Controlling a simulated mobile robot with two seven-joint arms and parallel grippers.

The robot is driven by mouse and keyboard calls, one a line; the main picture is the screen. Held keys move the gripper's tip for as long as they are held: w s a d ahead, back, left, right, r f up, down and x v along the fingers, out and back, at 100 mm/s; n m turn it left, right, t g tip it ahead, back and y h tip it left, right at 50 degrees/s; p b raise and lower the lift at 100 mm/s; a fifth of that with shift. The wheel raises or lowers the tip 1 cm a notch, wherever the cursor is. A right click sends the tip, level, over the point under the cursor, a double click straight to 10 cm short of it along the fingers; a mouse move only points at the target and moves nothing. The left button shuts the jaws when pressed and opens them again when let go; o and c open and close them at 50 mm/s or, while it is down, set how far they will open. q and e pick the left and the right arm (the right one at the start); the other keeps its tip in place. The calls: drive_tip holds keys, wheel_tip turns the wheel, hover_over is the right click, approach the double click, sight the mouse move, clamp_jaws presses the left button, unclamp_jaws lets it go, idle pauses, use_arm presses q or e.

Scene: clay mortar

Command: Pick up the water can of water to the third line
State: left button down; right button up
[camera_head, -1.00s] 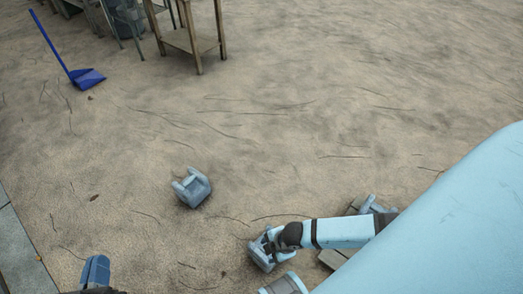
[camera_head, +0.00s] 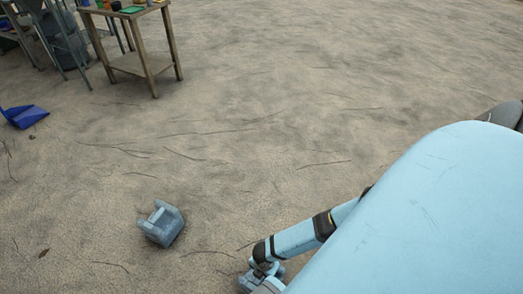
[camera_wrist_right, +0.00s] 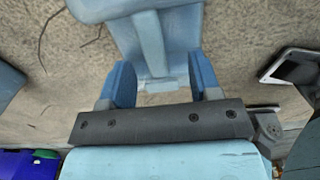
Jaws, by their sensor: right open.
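I cannot make out the water can for certain. A blue-grey blocky thing (camera_head: 161,223) with two raised sides lies on the ground at lower left of centre in the head view; I cannot tell what it is. In the head view my right arm reaches down to the bottom edge, where its end is partly cut off. In the right wrist view my right gripper (camera_wrist_right: 163,85) is open, its two blue fingers apart. A pale blue part shows beyond and between the fingers; I cannot tell whether it is my own body. My left gripper is not in view.
A wooden table (camera_head: 128,64) with small coloured items on top stands at the upper left. A blue dustpan (camera_head: 25,116) lies on the ground at the left edge. The sandy ground (camera_head: 300,100) in the middle is open.

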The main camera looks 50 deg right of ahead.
drive_tip(key=shift+w+f, duration=0.1)
drive_tip(key=shift+f, duration=0.2)
drive_tip(key=shift+w+a+f+b, duration=0.1)
drive_tip(key=shift+w+f+b, duration=0.05)
drive_tip(key=shift+f+b, duration=0.4)
drive_tip(key=shift+w+a+f+b, duration=0.1)
drive_tip(key=shift+f+b, duration=0.4)
drive_tip(key=shift+f, duration=0.05)
wheel_tip(320, 180, down, 2)
drive_tip(key=shift+f+b, duration=0.15)
drive_tip(key=shift+b, duration=0.6)
drive_tip(key=shift+w+f, duration=0.1)
drive_tip(key=shift+f, duration=0.05)
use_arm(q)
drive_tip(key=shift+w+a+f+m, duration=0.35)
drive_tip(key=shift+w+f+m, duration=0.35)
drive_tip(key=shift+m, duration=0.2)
use_arm(e)
clamp_jaws()
drive_tip(key=shift+w+r, duration=0.1)
drive_tip(key=shift+r, duration=0.1)
